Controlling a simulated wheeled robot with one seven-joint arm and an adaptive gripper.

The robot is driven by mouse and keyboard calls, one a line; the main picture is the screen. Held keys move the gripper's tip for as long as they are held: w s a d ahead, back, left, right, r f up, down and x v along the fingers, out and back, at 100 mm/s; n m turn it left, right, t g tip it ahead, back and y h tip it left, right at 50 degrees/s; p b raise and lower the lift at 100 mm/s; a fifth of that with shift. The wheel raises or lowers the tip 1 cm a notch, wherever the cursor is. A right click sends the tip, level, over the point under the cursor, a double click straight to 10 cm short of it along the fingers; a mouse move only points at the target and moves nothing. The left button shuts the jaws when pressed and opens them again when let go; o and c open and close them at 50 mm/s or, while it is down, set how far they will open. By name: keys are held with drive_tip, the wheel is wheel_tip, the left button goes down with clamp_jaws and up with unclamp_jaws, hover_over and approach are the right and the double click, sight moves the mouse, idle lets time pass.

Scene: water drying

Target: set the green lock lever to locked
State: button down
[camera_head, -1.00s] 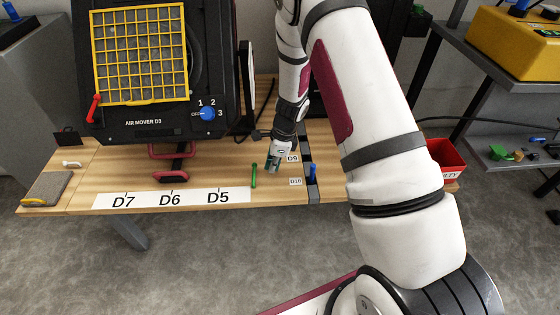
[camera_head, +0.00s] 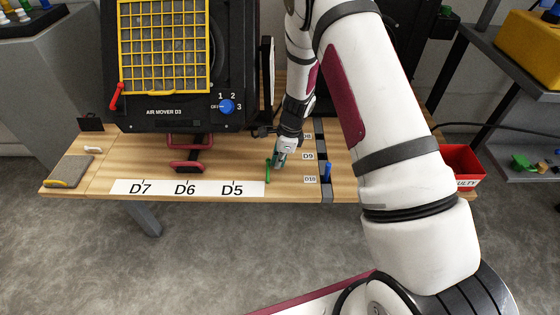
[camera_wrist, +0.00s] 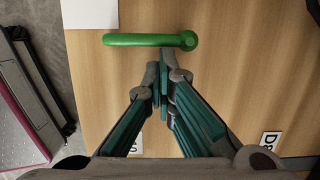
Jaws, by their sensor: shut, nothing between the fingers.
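The green lock lever (camera_head: 267,170) stands at the front part of the wooden table, just right of the D5 label. In the wrist view the lever (camera_wrist: 148,40) lies across the top of the picture, with its rounded knob end at the right. My gripper (camera_head: 279,163) is just to the right of the lever in the head view. In the wrist view the shut, empty fingertips (camera_wrist: 162,68) point at the lever near its knob end. Whether they touch it I cannot tell.
The air mover (camera_head: 165,75) with its yellow grille and blue dial (camera_head: 227,106) stands behind. A blue lever (camera_head: 327,172) stands to the right by D10. A red bin (camera_head: 462,162) is at the table's right end. A grey pad (camera_head: 68,171) lies at the left.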

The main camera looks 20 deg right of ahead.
drive_tip(key=shift+s+a, duration=0.1)
drive_tip(key=shift+a, duration=0.2)
drive_tip(key=shift+s+d, duration=0.2)
drive_tip(key=shift+s, duration=0.25)
drive_tip(key=shift+s+d, duration=0.2)
drive_tip(key=shift+d, duration=0.15)
drive_tip(key=d, duration=0.1)
drive_tip(key=d+r, duration=0.1)
drive_tip(key=s+d, duration=0.1)
drive_tip(key=shift+d+r+p, duration=0.15)
drive_tip(key=shift+d+p, duration=0.1)
drive_tip(key=shift+p, duration=0.05)
drive_tip(key=p+v, duration=0.3)
drive_tip(key=v, duration=0.6)
drive_tip(key=shift+r, duration=0.25)
